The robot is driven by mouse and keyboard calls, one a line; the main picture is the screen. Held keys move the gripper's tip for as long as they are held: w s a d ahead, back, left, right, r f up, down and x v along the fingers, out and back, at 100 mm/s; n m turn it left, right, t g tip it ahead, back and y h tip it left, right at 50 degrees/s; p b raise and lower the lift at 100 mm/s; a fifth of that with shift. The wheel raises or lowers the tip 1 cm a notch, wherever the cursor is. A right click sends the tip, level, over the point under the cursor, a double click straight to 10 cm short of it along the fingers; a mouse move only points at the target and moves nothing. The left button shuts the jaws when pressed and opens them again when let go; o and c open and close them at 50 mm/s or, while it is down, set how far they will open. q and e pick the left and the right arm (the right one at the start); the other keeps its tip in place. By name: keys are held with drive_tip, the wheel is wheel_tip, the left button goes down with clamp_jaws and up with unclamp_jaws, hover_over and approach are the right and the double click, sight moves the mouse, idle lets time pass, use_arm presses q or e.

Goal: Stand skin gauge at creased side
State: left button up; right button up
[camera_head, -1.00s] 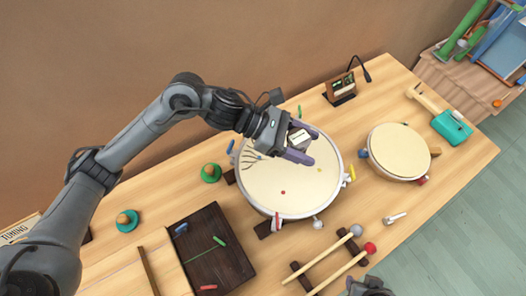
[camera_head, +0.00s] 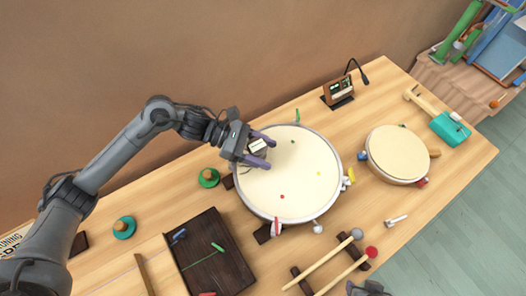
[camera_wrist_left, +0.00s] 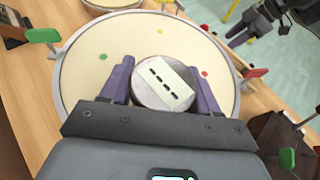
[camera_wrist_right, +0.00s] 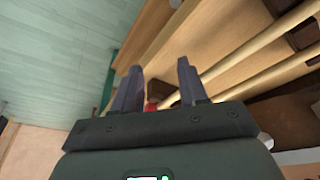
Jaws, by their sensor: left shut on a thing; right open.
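The skin gauge (camera_head: 258,146) is a round grey-rimmed puck with a pale face and dark marks; it also shows in the left wrist view (camera_wrist_left: 165,85). My left gripper (camera_head: 271,153) is shut on it at the left side of the large drum (camera_head: 293,192). I cannot tell whether the gauge touches the drumhead (camera_wrist_left: 95,65). The drumhead's creases are not visible now; my left gripper covers that side. Colored dots mark the head. My right gripper (camera_wrist_right: 160,68) is open and empty, low at the front edge in the head view (camera_head: 370,288).
A smaller drum (camera_head: 398,153) stands at right. Two mallets (camera_head: 330,260) lie in front on dark rests. A dark tray (camera_head: 215,262) and green-based knobs (camera_head: 208,178) are at left. A small device with a microphone (camera_head: 339,92) stands behind. Large-drum clamps stick out around its rim.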

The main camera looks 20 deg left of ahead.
use_arm(q)
drive_tip(key=shift+f, duration=0.3)
drive_tip(key=shift+f+b, duration=0.5)
drive_tip(key=shift+b, duration=0.35)
drive_tip(key=shift+f, duration=0.2)
